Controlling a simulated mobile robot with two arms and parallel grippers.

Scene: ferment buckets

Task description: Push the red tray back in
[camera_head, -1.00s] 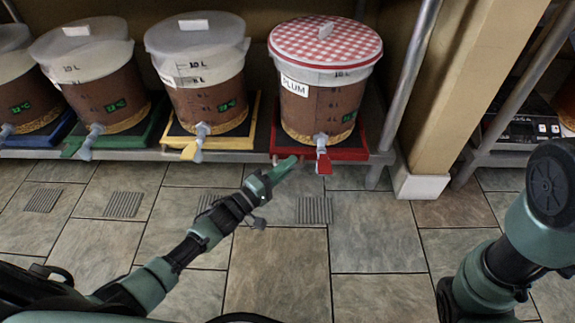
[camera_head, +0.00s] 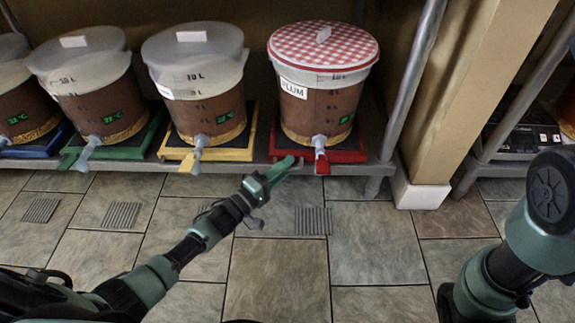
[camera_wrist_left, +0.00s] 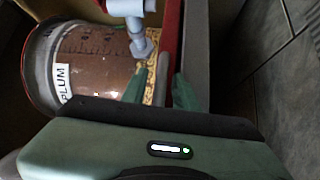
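The red tray (camera_head: 352,155) sits on the low shelf under the PLUM bucket (camera_head: 318,104), with a red handle (camera_head: 322,164) at its front. Its front edge is close to the shelf's front edge. My left gripper (camera_head: 281,169) is just in front of the tray's left front corner. In the left wrist view my left gripper (camera_wrist_left: 160,90) has its fingers apart, with the red tray's edge (camera_wrist_left: 172,38) running beyond them. I cannot tell whether they touch it. My right arm shows at the right; its gripper is out of view.
A yellow tray (camera_head: 249,148), a green tray (camera_head: 115,155) and a blue tray (camera_head: 42,150) hold buckets to the left. A metal post (camera_head: 411,80) and pillar (camera_head: 478,80) stand to the right. The tiled floor (camera_head: 375,240) in front is clear.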

